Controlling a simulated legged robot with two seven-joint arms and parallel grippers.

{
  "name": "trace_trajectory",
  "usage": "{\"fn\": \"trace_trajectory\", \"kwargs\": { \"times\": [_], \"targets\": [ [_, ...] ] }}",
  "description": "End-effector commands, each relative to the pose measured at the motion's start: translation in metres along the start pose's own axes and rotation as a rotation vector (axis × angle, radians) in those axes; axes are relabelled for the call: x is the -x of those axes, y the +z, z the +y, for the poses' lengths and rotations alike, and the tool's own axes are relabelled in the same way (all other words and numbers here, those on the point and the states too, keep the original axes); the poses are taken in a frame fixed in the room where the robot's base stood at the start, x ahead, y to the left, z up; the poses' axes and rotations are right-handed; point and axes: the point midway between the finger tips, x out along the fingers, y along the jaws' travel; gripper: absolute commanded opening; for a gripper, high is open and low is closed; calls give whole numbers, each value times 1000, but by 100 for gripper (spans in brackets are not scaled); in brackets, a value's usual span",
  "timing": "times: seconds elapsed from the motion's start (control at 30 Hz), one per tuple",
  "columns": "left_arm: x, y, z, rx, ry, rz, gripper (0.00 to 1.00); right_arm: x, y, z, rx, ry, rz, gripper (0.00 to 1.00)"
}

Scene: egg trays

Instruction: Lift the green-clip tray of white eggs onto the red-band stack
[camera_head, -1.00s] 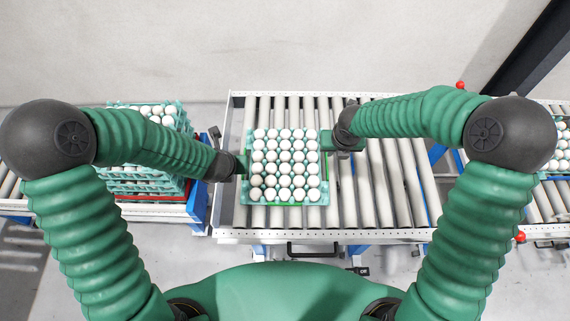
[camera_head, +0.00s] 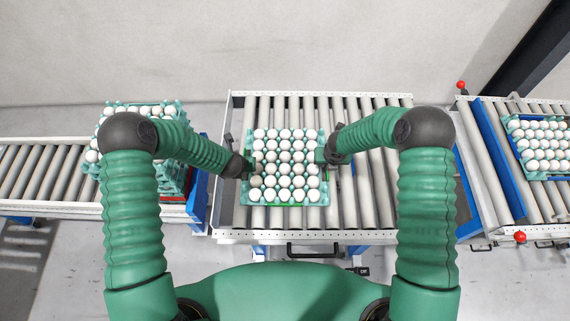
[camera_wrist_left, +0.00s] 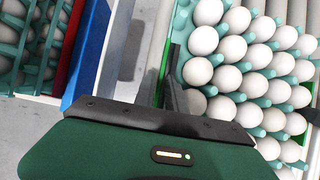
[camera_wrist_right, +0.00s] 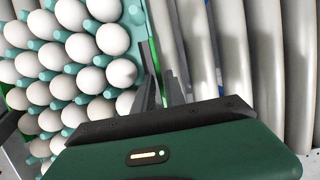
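The tray of white eggs (camera_head: 246,196) lies level on the rollers of the middle conveyor, with a bright green strip (camera_head: 288,204) along its near edge. The red-band stack (camera_head: 176,186) of egg trays stands at the left, its red band low down and partly hidden by my left arm. My left gripper (camera_head: 249,167) is at the tray's left edge; its fingers (camera_wrist_left: 170,75) look slightly parted beside the rim. My right gripper (camera_head: 324,156) is at the right edge; its fingers (camera_wrist_right: 159,75) are apart, near the rim. Whether either touches is unclear.
Bare rollers (camera_head: 378,190) lie right of the tray. A gap separates the middle conveyor from the left conveyor (camera_head: 50,172). Another egg tray (camera_head: 512,126) sits on a right-hand conveyor, beyond a blue rail (camera_head: 497,160).

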Motion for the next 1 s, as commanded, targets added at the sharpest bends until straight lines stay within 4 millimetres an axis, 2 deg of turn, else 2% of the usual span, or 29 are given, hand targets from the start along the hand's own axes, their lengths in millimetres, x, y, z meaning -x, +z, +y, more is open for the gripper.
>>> {"fn": "trace_trajectory", "kwargs": {
  "times": [0.33, 0.37, 0.47, 0.5, 1.0],
  "targets": [
    [-6, 0, 0, -1, -1, 0, 16, -6, 0, 0, 1, 0, 0, 15],
    [-6, 0, 0, -1, -1, 0, 14, -6, 0, 0, 1, 0, 0, 14],
    [-6, 0, 0, -1, -1, 0, 1, -6, 0, 0, 0, 0, 0, 1],
    [-6, 0, 0, -1, -1, 0, 0, -6, 0, 0, 0, 0, 0, 0],
    [-6, 0, 0, 1, -1, 0, 0, -6, 0, 0, 0, 0, 0, 0]
  ]
}}
